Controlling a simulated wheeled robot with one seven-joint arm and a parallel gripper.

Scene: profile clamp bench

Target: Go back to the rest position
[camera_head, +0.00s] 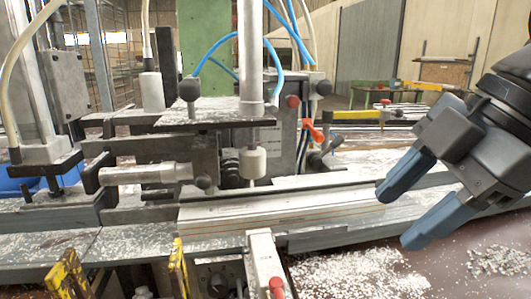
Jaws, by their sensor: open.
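My gripper (408,208) is at the right side of the head view, with its dark body at the right edge and two blue-grey fingers pointing down and left. The fingers are spread apart and nothing shows between them. The fingers appear in front of the bench's right part, clear of the clamp mechanism in the middle. A pale profile piece (280,212) lies on the bench below the clamp's white round pad (252,163).
A horizontal clamp cylinder (145,174) stands left of the middle. Blue hoses (215,48) rise behind it. Yellow clamps (177,265) are at the front edge. White chips (350,272) cover the brown surface at front right. An orange lever (313,131) sits behind the profile.

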